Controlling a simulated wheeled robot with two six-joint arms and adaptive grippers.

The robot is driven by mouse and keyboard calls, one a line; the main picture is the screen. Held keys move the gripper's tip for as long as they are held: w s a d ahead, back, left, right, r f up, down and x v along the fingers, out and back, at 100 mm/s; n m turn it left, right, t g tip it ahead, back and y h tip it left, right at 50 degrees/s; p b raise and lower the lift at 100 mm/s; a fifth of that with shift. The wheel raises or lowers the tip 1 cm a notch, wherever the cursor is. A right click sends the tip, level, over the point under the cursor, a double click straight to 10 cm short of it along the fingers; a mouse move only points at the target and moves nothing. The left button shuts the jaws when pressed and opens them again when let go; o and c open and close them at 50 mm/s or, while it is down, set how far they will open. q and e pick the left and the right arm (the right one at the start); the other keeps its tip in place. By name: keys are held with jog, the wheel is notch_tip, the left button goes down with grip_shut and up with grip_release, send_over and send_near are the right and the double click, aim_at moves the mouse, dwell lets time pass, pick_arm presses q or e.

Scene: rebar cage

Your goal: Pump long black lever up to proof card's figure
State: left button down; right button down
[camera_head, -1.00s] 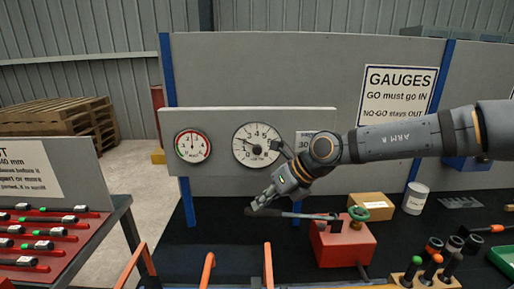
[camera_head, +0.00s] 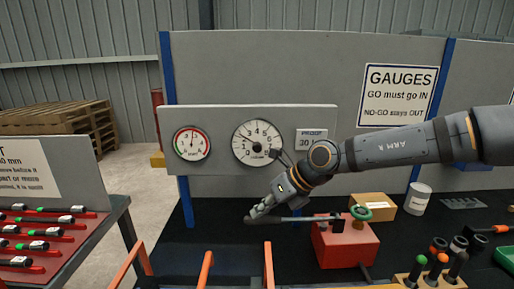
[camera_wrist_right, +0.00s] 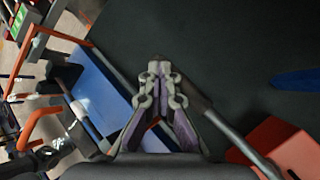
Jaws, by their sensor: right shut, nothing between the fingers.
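The red pump (camera_head: 343,247) stands on the dark bench with its long black lever (camera_head: 300,219) reaching left, nearly level. My right gripper (camera_head: 254,214) is shut at the lever's free end, with nothing between its fingers. In the right wrist view the shut fingertips (camera_wrist_right: 158,66) lie beside or over the lever's dark grip (camera_wrist_right: 192,97); contact is unclear. The round white gauge (camera_head: 257,143) hangs on the grey panel; its needle is too small to read surely. The proof card (camera_head: 311,139) beside it shows 30. My left gripper is not in view.
A green handwheel (camera_head: 361,212) sits on the pump, with a cardboard box (camera_head: 373,206) behind. A smaller red-and-green dial (camera_head: 192,143) is left of the gauge. Orange-red bars (camera_head: 206,270) rise at the front. A block of plug gauges (camera_head: 428,278) stands right.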

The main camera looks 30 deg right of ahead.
jog(key=shift+f, duration=0.2)
notch_tip(320, 180, up, 10)
jog(key=s+d+p, duration=0.1)
jog(key=d+p, duration=0.1)
jog(key=p, duration=0.1)
jog(key=shift+d, duration=0.15)
jog(key=shift+f, duration=0.2)
dwell(1.0)
jog(key=shift+w+a+f, duration=0.1)
jog(key=shift+a+f, duration=0.15)
jog(key=shift+f, duration=0.3)
jog(key=shift+w+a+f, duration=0.1)
jog(key=shift+a+f, duration=0.15)
jog(key=shift+f, duration=0.45)
